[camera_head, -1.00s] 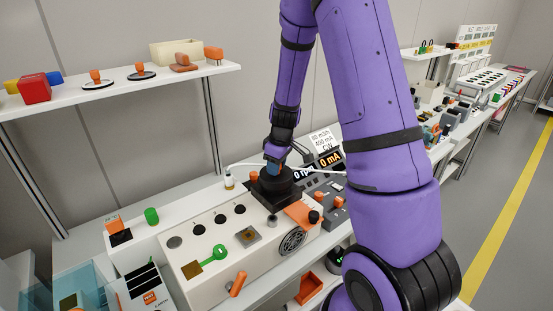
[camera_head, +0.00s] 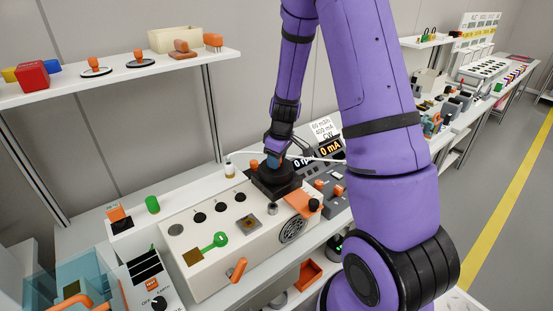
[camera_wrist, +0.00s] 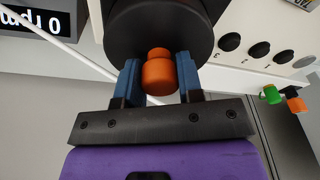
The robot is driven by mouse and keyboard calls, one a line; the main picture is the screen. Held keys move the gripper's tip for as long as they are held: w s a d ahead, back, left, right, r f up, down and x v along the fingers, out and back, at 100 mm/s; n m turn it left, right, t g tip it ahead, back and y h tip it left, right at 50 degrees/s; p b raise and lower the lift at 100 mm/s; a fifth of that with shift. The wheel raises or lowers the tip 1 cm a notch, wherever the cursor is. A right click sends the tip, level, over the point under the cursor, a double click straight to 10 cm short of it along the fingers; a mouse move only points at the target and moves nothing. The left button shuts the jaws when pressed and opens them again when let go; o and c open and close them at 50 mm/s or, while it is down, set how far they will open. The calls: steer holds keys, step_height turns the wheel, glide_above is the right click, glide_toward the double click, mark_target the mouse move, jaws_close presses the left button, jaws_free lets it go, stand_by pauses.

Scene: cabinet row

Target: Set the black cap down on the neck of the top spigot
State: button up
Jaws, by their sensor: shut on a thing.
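The black cap (camera_head: 270,177) is the wide round black piece below my fingertips in the head view, and it fills the top of the wrist view (camera_wrist: 125,38). The spigot's neck is hidden beneath the black piece, so I cannot tell whether the cap is seated.
A white panel (camera_head: 210,250) with black knobs, a green key-like handle (camera_head: 218,241) and a fan grille (camera_head: 293,229) lies in front. A shelf (camera_head: 120,75) runs above left.

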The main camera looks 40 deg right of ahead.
steer(key=shift+s+f, duration=0.15)
steer(key=shift+f, duration=0.1)
stand_by(0.8)
steer(key=o, duration=1.1)
steer(key=shift+c, duration=0.2)
steer(key=shift+d+r, duration=0.1)
steer(key=shift+r, duration=0.4)
step_height(320, 180, up, 10)
steer(key=s, duration=0.1)
steer(key=s+a+r+m+t, duration=0.1)
steer(key=s+a+r, duration=0.35)
steer(key=r, duration=0.25)
steer(key=s+a+r+m+t, duration=0.1)
steer(key=s+a+r, duration=0.3)
steer(key=s+r, duration=0.3)
steer(key=s+a+r+m, duration=0.1)
steer(key=s+a+r, duration=0.1)
steer(key=s, duration=0.5)
steer(key=s+a+r+m+t, duration=0.1)
steer(key=s+a+r+m, duration=0.1)
steer(key=s+r, duration=0.2)
steer(key=s, duration=0.2)
steer(key=shift+s+a+t+h, duration=0.3)
steer(key=shift+s+a+h, duration=0.05)
steer(key=shift+h, duration=0.05)
